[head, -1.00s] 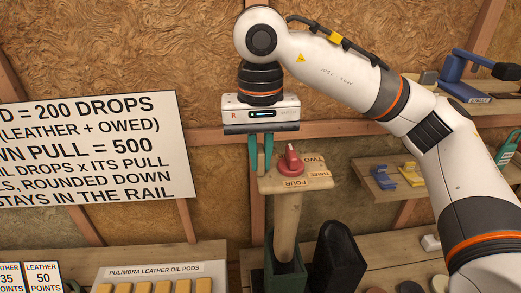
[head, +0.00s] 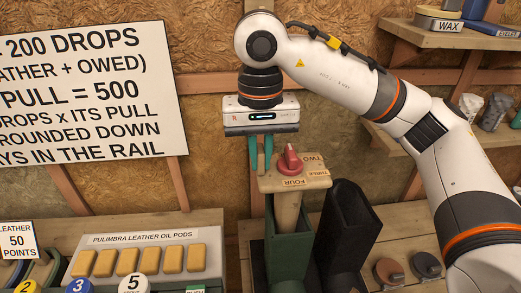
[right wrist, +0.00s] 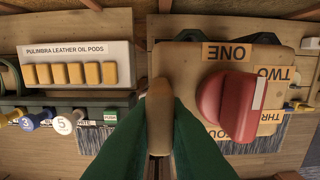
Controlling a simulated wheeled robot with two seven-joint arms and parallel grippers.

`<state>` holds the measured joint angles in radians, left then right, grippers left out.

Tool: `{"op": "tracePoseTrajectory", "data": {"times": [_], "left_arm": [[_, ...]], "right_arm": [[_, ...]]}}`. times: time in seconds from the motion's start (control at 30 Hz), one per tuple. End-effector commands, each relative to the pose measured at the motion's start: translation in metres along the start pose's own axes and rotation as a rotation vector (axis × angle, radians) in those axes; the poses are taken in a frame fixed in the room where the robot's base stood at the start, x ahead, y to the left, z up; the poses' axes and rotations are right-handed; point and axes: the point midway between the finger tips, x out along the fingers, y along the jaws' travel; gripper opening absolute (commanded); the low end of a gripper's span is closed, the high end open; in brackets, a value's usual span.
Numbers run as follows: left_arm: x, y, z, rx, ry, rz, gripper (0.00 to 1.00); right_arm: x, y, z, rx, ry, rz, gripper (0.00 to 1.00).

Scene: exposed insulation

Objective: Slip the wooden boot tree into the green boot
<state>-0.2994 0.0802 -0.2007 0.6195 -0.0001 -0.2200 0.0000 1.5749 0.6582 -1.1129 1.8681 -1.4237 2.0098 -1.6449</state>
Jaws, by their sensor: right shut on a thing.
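The wooden boot tree (head: 287,212) has a flat wooden head with number labels and a red knob (head: 289,160). It stands upright, and the lower part of its shaft is hidden inside the mouth of the green boot (head: 289,262). The head is still above the boot's rim. My right gripper (head: 260,168) points down at the head's left edge. In the right wrist view its green fingers are shut on a wooden grip (right wrist: 160,115) beside the labelled head (right wrist: 237,60). The boot's foot is out of sight. My left gripper is not in view.
A black boot (head: 347,225) stands close to the right of the green one. A tray of oil pods (head: 150,239) and numbered knobs lie to the left. Dark round items (head: 388,271) lie on the bench at right. Shelves hang at the upper right.

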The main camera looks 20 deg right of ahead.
Motion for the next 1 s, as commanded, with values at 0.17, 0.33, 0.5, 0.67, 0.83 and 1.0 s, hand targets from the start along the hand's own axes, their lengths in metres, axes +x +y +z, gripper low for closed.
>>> {"op": "tracePoseTrajectory", "data": {"times": [0.17,0.33,0.5,0.67,0.83,1.0], "left_arm": [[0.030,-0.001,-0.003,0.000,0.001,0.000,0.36],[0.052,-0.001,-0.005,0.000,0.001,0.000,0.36],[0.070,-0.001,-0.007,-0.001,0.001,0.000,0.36],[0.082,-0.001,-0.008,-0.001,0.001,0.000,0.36],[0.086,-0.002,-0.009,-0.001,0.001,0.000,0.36],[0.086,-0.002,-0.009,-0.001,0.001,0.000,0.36]], "right_arm": [[0.033,0.000,0.000,0.000,0.000,0.001,0.00],[0.058,0.000,0.000,0.000,-0.001,0.001,0.00],[0.080,0.000,0.000,0.001,-0.001,0.001,0.00],[0.093,0.000,0.000,0.001,-0.001,0.001,0.00],[0.099,0.000,0.000,0.001,-0.001,0.001,0.00],[0.099,0.000,0.000,0.001,-0.001,0.001,0.00]]}}
